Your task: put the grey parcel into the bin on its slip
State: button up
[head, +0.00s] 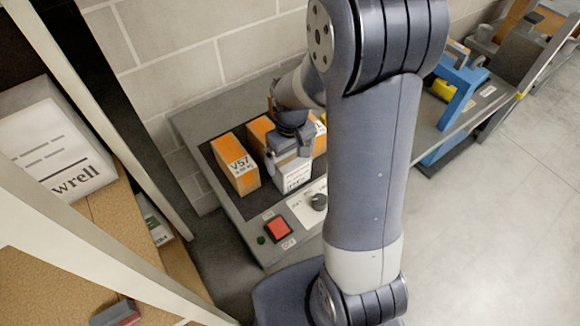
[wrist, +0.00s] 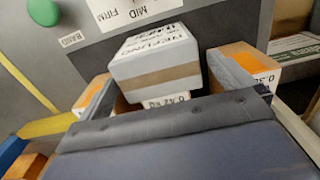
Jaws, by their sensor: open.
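The grey parcel (head: 291,174) stands on a dark mat on the grey bench, with a printed white label on its near side. In the wrist view the grey parcel (wrist: 158,60) shows a brown tape band and printed text. My gripper (head: 290,148) is right above and behind the parcel in the head view. In the wrist view my open gripper (wrist: 163,84) has one finger at each side of the parcel; I cannot tell whether they touch it. The slip's wording is too small to read, and I cannot make out which container is its bin.
An orange box marked V57 (head: 236,166) stands just left of the parcel; another orange box (head: 261,129) is behind. A red button (head: 278,229) and a dark knob (head: 319,202) are on the bench front. A blue stand (head: 455,95) is right. A shelf rack (head: 110,215) is left.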

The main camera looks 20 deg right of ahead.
jog(key=shift+d+f+p, duration=0.15)
jog(key=shift+f+p, duration=0.35)
jog(key=shift+f, duration=2.45)
jog(key=shift+w, duration=0.1)
jog(key=c, duration=1.1)
jog(key=shift+r, duration=0.1)
